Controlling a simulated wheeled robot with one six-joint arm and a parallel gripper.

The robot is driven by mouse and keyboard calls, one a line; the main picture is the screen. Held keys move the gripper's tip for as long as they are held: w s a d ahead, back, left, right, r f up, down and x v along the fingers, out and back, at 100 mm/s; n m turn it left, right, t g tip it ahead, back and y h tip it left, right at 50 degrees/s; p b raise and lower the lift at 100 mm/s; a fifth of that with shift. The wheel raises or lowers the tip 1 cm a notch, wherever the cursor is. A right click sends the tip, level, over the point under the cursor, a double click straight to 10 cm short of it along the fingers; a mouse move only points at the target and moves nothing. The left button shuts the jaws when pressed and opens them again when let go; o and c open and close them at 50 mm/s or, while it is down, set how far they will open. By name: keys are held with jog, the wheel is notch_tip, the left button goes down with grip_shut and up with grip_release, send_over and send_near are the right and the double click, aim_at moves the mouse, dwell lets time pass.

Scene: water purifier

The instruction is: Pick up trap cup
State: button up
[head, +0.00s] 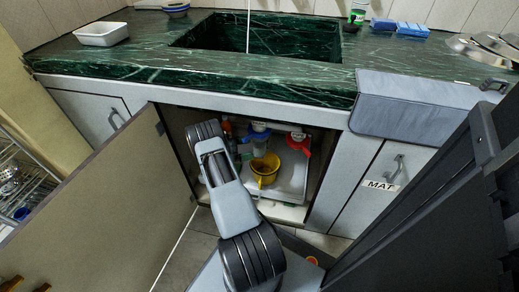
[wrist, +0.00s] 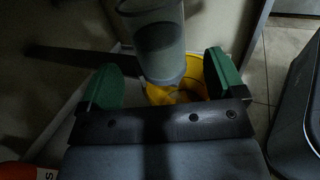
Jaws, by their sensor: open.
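The trap cup looks to be the grey, translucent cup (wrist: 160,45) in the wrist view, near the top middle. In the head view, a small pale cup shape (head: 259,143) hangs under a blue fitting inside the cabinet and seems to be the same cup. My gripper (wrist: 165,80) is open, with one green finger on each side of the cup's lower part. I cannot tell whether either finger touches it. In the head view my arm hides most of the gripper.
A yellow container (head: 264,169) stands under the cup; it also shows in the wrist view (wrist: 194,77). A red item (head: 298,141) is at the right inside the cabinet. The open cabinet door (head: 100,215) stands left of my arm. The green countertop (head: 200,75) is above.

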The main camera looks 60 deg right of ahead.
aim_at(258, 145)
jog(key=b+x, duration=0.1)
jog(key=x, duration=0.4)
jog(key=shift+r+b, duration=0.15)
jog(key=shift+b, duration=0.25)
jog(key=shift+c, duration=0.5)
jog(key=c, duration=1)
jog(key=shift+r+p, duration=0.25)
jog(key=shift+p, duration=0.15)
